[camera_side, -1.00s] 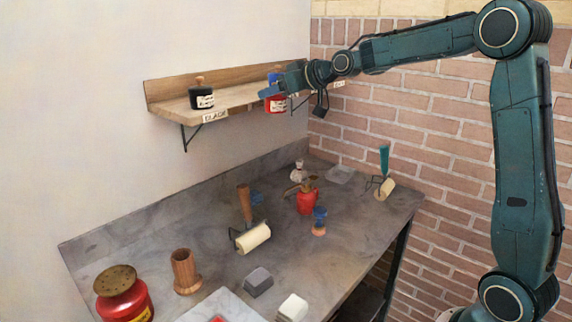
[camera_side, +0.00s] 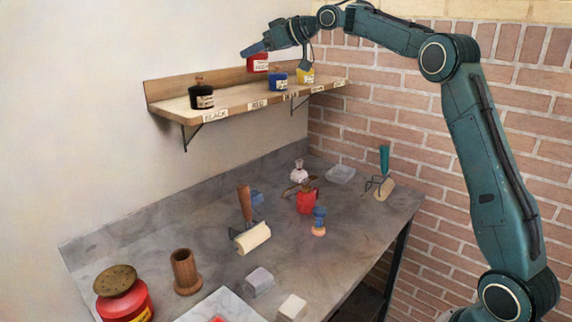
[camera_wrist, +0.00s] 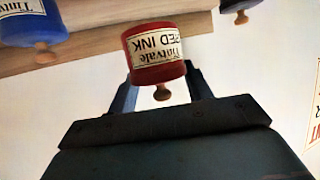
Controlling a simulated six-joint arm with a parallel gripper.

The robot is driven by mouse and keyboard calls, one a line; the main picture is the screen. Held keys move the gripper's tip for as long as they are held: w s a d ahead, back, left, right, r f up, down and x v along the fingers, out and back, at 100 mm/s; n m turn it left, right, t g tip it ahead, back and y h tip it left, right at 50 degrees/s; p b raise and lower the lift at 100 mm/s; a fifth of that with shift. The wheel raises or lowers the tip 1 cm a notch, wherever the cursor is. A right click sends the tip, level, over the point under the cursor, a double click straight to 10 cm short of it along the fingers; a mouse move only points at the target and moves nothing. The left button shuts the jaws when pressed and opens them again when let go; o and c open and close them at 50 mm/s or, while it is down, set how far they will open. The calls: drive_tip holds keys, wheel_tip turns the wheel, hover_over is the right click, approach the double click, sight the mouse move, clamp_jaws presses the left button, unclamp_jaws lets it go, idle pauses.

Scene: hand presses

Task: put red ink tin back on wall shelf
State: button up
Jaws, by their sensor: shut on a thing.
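The red ink tin (camera_side: 258,63) is held in my gripper (camera_side: 256,50) just above the wall shelf (camera_side: 232,105), over the stretch by the RED label (camera_side: 258,105). In the wrist view the tin (camera_wrist: 157,62) sits between the two fingers, its "RED ink" label upside down in the picture and its wooden knob toward me. The black tin (camera_side: 201,97) stands at the shelf's left end, by the BLACK label. The blue tin (camera_side: 278,81) and the yellow tin (camera_side: 305,75) stand to the right. Whether the red tin touches the shelf is hard to tell; it looks raised.
Below is a grey bench with a roller (camera_side: 252,238), a wooden cup (camera_side: 185,272), a red can (camera_side: 123,296), a red oiler (camera_side: 307,202) and a teal-handled roller (camera_side: 384,185). The shelf between the black and blue tins is bare. A brick wall stands at right.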

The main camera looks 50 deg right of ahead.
drive_tip(key=shift+w+a+r, duration=0.3)
drive_tip(key=shift+w, duration=0.35)
drive_tip(key=shift+w+a+r, duration=0.25)
drive_tip(key=shift+w+r, duration=0.05)
drive_tip(key=shift+w, duration=0.3)
drive_tip(key=shift+w+a+r+n+y, duration=0.1)
drive_tip(key=shift+w+a+n+y, duration=0.2)
drive_tip(key=shift+w+a+n, duration=0.15)
drive_tip(key=shift+w+f, duration=0.1)
drive_tip(key=shift+f, duration=0.2)
drive_tip(key=shift+f, duration=1.8)
drive_tip(key=shift+f, duration=0.1)
drive_tip(key=shift+f, duration=1.8)
drive_tip(key=shift+f, duration=0.15)
drive_tip(key=o, duration=1.3)
drive_tip(key=shift+c, duration=0.2)
